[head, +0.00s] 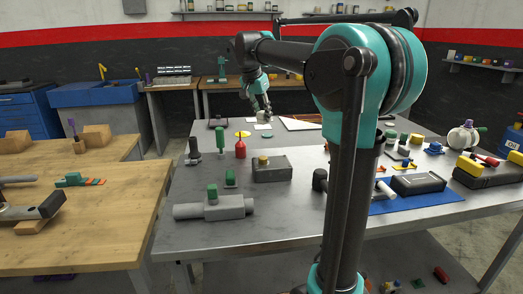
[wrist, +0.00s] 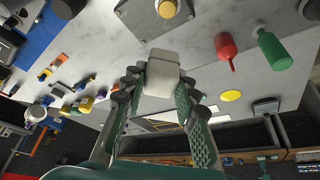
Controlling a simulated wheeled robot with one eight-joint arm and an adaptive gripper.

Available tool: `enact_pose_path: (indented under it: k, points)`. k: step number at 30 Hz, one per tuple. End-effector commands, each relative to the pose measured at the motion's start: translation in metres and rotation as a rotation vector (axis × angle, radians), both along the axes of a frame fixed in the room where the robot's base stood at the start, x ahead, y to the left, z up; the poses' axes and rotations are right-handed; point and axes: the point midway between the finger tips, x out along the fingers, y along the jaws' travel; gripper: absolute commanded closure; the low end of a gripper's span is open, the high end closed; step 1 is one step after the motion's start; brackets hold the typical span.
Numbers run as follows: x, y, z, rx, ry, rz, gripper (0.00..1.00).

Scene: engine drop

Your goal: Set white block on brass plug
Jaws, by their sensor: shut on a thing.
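The white block (wrist: 162,72) is between the fingertips of my gripper (wrist: 158,85) in the wrist view, and the gripper is shut on it. In the head view my gripper (head: 262,110) is small and far off, above the back part of the metal table. The brass plug (head: 263,159) is a short yellowish knob on top of a grey box (head: 272,174) nearer the front of the table. The plug also shows in the wrist view (wrist: 168,8) at the top edge, partly cut off, with the block apart from it.
A blue mat (head: 413,201) with tools lies to the right. The table between the box and the mat is partly clear.

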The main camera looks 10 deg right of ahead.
Motion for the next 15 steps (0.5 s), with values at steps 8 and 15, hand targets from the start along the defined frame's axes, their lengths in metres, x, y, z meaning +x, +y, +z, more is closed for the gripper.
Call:
enact_pose_path:
  k: [8, 15]
  points:
    - [0.000, 0.000, -0.068, 0.000, 0.000, -0.001, 1.00]
    - [0.000, 0.000, -0.098, 0.000, 0.000, -0.001, 1.00]
